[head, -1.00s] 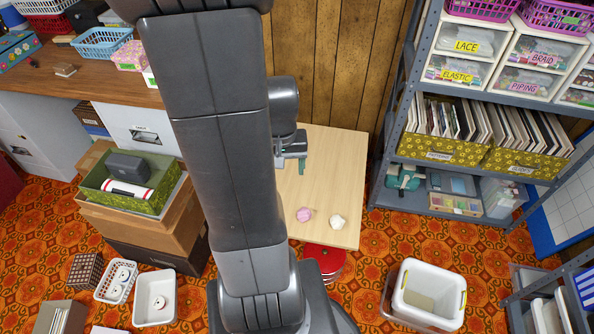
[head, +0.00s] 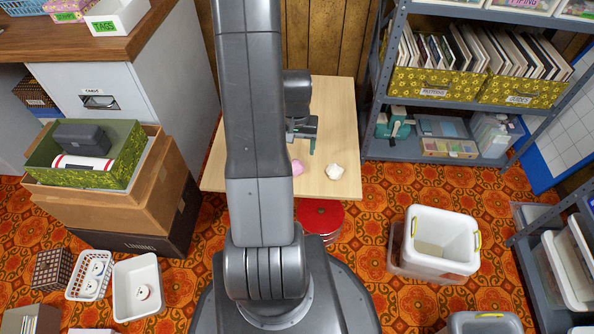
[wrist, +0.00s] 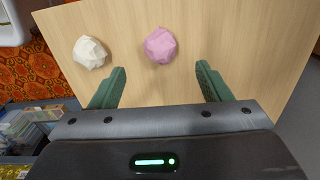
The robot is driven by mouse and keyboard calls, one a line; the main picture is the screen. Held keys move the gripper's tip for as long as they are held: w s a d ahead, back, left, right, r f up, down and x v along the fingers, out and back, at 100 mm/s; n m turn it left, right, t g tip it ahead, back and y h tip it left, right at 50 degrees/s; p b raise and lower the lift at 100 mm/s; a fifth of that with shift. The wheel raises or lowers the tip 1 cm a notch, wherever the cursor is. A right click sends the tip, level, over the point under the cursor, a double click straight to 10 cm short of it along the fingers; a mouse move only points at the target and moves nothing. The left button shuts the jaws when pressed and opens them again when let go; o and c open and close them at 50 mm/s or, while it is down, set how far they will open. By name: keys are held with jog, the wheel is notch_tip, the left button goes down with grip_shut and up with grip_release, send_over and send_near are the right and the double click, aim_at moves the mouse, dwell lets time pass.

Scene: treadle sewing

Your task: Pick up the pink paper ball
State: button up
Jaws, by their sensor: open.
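The pink paper ball (head: 297,167) lies on the light wooden table (head: 228,172), partly hidden by my arm in the head view. It shows whole in the wrist view (wrist: 160,45), just beyond the gap between my fingertips. A white paper ball (head: 335,172) lies to its right in the head view; in the wrist view it is to the left (wrist: 90,52). My gripper (wrist: 160,82) is open and empty, its green fingers apart and pointing toward the pink ball. In the head view my gripper (head: 304,145) is close to the pink ball.
A red round tin (head: 320,216) stands on the floor by the table's front edge. A white bin (head: 440,238) stands on the floor at right. A grey shelf unit (head: 430,155) is right of the table, stacked boxes (head: 95,190) left. The tabletop near the balls is otherwise clear.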

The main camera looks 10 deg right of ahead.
aim_at(296, 164)
jog(key=f+b, duration=0.1)
jog(key=f, duration=0.3)
jog(key=f+b, duration=0.2)
jog(key=f, duration=0.3)
jog(key=shift+w+f, duration=0.2)
jog(key=shift+f, duration=0.1)
jog(key=shift+r, duration=0.1)
jog(key=c, duration=1)
jog(key=shift+c, duration=0.2)
